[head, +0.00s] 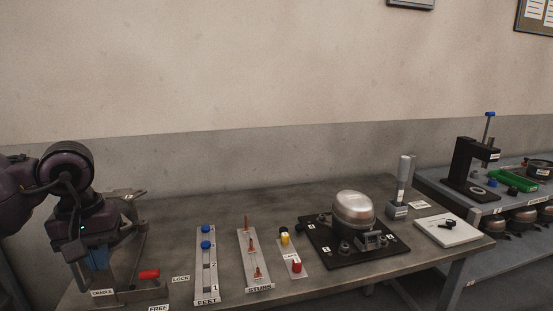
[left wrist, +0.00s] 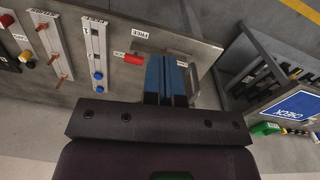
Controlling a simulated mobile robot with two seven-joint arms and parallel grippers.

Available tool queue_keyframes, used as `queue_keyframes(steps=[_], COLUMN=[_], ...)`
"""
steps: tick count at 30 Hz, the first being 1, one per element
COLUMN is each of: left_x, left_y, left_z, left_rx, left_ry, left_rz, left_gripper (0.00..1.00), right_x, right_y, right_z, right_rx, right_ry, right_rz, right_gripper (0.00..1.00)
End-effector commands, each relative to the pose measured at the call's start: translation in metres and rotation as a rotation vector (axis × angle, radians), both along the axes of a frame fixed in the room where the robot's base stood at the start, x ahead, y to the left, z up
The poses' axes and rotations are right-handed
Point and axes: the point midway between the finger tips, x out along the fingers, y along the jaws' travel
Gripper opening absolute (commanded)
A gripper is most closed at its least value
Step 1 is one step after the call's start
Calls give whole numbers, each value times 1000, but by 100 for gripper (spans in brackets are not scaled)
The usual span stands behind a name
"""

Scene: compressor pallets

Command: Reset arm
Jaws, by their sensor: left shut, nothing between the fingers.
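My left gripper (head: 98,258) hangs over the left end of the grey workbench (head: 180,217), fingers pointing down. In the left wrist view its two blue fingers (left wrist: 166,75) lie together, shut with nothing between them. A red-handled part (head: 149,274) lies beside the gripper, just to its right; it also shows in the left wrist view (left wrist: 133,58) close to the fingers. My left arm partly hides the cradle frame (head: 140,240) behind the gripper. My right gripper is in neither view.
Along the bench stand the feet rail (head: 212,275) with blue pieces, the stubs rail (head: 252,262), a caps strip (head: 292,258), and a silver compressor (head: 354,208) on a black plate. A second bench (head: 453,196) with a black press (head: 470,168) stands at right. The bench's back strip is clear.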

Motion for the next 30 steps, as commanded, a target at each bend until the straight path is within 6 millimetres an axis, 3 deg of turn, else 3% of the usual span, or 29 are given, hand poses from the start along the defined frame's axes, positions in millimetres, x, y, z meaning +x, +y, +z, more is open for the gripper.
queue_keyframes(steps=[7, 14, 18, 22, 26, 30], left_x=[11, 19, 24, 33, 49, 72], left_y=[-47, -115, -151, -171, -173, -156], left_z=[10, 55, 80, 96, 98, 76], left_rx=[-309, -767, -1042, -1253, -1412, -1506], left_ry=[1, 201, 482, 840, 1282, 1823], left_rz=[331, 695, 932, 1167, 1414, 1676], left_gripper=[0, 0, 0, 0, 0, 0], right_x=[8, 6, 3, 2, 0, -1], right_y=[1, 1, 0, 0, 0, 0], right_z=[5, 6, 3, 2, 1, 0], right_rx=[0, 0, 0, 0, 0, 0], right_ry=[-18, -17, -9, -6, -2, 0], right_rz=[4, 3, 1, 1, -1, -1], right_gripper=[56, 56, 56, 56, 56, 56])
